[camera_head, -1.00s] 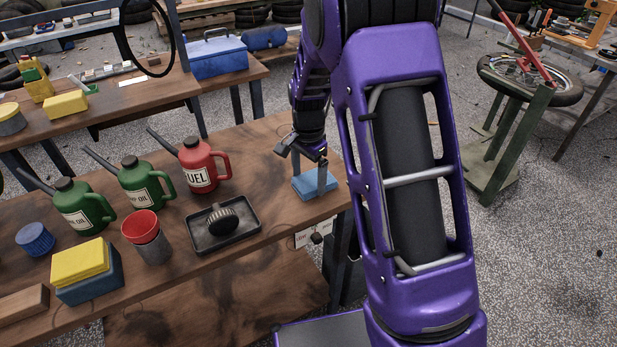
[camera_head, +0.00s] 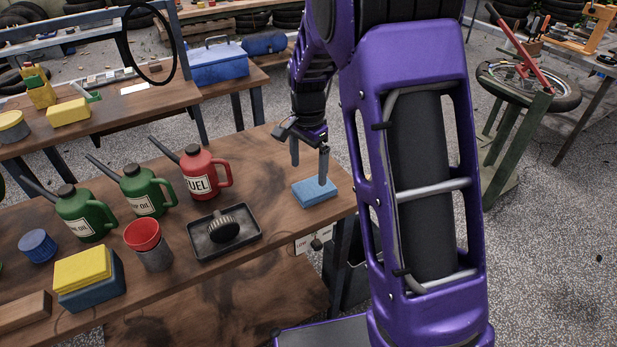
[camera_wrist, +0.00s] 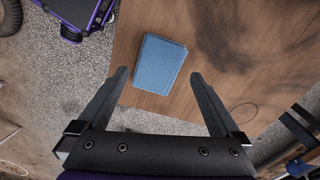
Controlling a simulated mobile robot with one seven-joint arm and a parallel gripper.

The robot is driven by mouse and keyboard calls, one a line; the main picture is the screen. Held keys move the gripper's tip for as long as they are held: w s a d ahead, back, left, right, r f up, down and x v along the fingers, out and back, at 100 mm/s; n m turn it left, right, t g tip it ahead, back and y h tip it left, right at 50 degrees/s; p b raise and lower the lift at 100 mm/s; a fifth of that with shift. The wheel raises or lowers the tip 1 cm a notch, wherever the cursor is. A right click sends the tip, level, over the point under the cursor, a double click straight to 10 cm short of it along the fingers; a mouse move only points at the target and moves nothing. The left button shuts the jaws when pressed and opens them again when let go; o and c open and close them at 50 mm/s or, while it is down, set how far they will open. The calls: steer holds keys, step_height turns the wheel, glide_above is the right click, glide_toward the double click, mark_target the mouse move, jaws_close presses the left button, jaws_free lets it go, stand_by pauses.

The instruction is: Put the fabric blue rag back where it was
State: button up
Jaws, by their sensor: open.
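The blue rag (camera_head: 315,192) is a flat, folded rectangle lying on the wooden workbench (camera_head: 262,160), near the bench's right end. It also shows in the wrist view (camera_wrist: 160,64), ahead of the fingertips and touching neither of them. My gripper (camera_head: 309,172) is open and empty, with its two fingers pointing down above the bench beside the rag. In the head view one finger overlaps the rag's back part. In the wrist view the fingers (camera_wrist: 158,74) are spread wide apart with nothing between them.
A black tray (camera_head: 255,246) with a round brush stands left of the rag. A red fuel can (camera_head: 198,175), green oil cans (camera_head: 143,192), a red-topped cup (camera_head: 143,235) and yellow and blue sponges (camera_head: 83,268) stand further left. The bench around the rag is clear.

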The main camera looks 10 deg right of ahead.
step_height(320, 180, up, 6)
steer(key=shift+p, duration=0.35)
